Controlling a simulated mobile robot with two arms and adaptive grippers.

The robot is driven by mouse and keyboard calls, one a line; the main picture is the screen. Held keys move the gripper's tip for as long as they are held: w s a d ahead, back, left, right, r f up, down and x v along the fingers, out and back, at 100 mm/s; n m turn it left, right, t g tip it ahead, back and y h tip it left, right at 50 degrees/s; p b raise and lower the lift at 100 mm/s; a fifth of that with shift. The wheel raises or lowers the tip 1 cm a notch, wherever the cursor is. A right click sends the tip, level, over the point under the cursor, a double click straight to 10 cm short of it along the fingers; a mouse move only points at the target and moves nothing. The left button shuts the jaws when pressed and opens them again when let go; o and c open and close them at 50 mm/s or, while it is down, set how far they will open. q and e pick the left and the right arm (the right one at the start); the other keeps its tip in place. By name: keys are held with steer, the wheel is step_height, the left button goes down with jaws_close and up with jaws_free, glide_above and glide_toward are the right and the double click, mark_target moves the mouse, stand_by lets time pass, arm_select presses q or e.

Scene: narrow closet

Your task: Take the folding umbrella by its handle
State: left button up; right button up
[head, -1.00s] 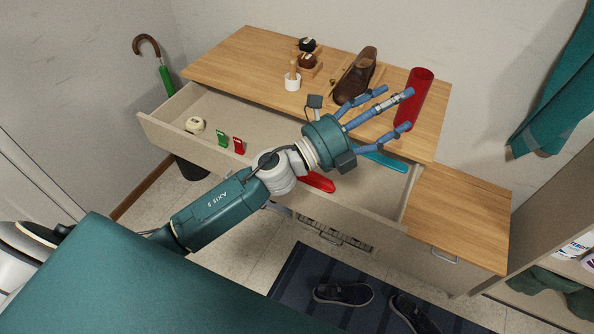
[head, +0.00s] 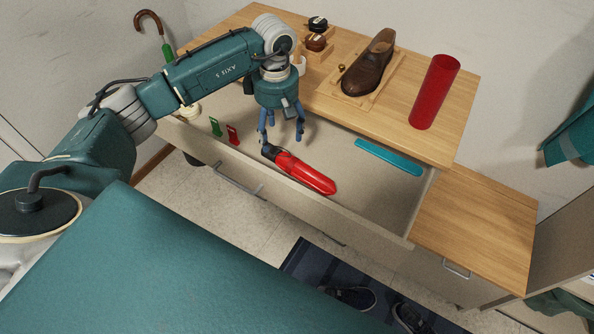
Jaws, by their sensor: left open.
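The folding umbrella, red with a black handle (head: 272,152), lies in the open drawer against its front side. Its red body (head: 308,175) points to the lower right and its handle end to the upper left. My left gripper (head: 282,136) points down over the drawer, with its blue fingers spread open and empty. The fingertips appear just above and beside the black handle; whether they touch it cannot be told. My right gripper is not in view.
The open drawer (head: 345,210) also holds a teal flat object (head: 390,158) and small green (head: 215,127) and red (head: 233,135) items. On the dresser top stand a brown shoe (head: 368,68) and a red cylinder (head: 434,92). A curved-handle umbrella (head: 148,20) is at left.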

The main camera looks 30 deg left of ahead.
mark_target(279, 151)
arm_select(q)
step_height(279, 151, down, 3)
steer(key=shift+f+b, duration=0.15)
steer(key=shift+b, duration=0.45)
steer(key=shift+w+f, duration=0.1)
steer(key=shift+f, duration=0.45)
steer(key=f+b, duration=0.3)
steer(key=f, duration=0.1)
steer(key=shift+a+f, duration=0.15)
steer(key=shift+a, duration=0.05)
steer(key=shift+c, duration=0.7)
steer(key=c, duration=1)
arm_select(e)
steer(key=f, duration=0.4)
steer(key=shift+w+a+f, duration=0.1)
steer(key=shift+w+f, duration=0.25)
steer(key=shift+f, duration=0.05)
